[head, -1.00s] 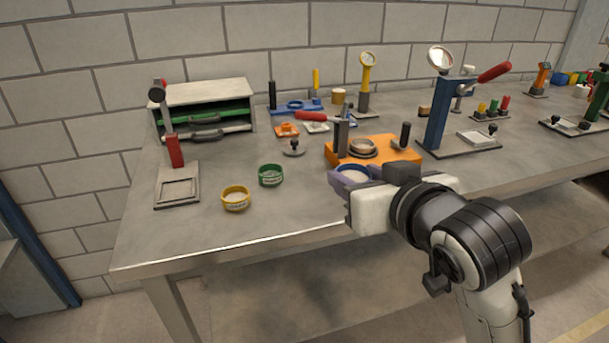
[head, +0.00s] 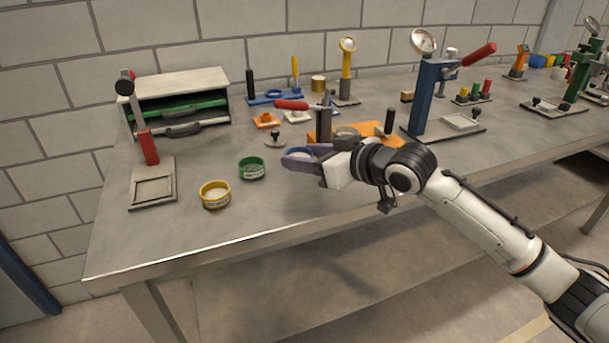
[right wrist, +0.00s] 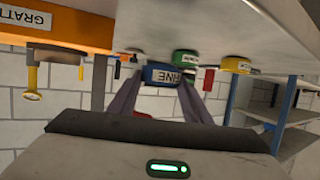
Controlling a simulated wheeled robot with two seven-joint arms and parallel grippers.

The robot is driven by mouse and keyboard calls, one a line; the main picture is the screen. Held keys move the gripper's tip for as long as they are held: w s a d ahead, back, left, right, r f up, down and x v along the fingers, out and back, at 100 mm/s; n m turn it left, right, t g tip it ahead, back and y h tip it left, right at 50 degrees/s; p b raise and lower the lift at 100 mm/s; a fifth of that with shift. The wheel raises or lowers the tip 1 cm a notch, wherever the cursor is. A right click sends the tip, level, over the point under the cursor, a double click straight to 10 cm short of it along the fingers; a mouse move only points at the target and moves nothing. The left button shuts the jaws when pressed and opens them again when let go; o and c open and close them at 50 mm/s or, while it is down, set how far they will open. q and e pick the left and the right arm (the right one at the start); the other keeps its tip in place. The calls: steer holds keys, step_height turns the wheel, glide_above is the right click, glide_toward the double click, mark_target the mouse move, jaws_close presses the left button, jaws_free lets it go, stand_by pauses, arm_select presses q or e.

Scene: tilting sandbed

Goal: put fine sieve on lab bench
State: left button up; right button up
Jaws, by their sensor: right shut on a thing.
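The fine sieve is a blue ring (head: 299,153) with a pale inside, near the front middle of the lab bench (head: 240,228). In the right wrist view, which is upside down, its label (right wrist: 163,76) ends in "INE". My right gripper (head: 300,162) is shut on it, with a purple finger along each side. The sieve is low over the bench top, right of the green sieve (head: 251,167); I cannot tell whether it touches the bench. A yellow sieve (head: 214,194) sits further left. My left gripper is not in view.
An orange stand (head: 365,130) is just behind my right wrist and partly hidden by it. A blue press (head: 424,95) stands to the right. A hand press (head: 152,185) and a drawer cabinet (head: 180,85) are at left. Bare bench lies in front of the sieves.

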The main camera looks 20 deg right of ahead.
mark_target(307, 187)
step_height(307, 187, down, 4)
steer(key=shift+f, duration=0.15)
stand_by(0.3)
steer(key=o, duration=1.1)
steer(key=shift+f, duration=0.1)
steer(key=shift+c, duration=0.2)
steer(key=shift+s+d+r, duration=0.1)
steer(key=shift+s+r, duration=0.1)
steer(key=v, duration=1.1)
steer(key=shift+s, duration=0.3)
steer(key=shift+r, duration=0.15)
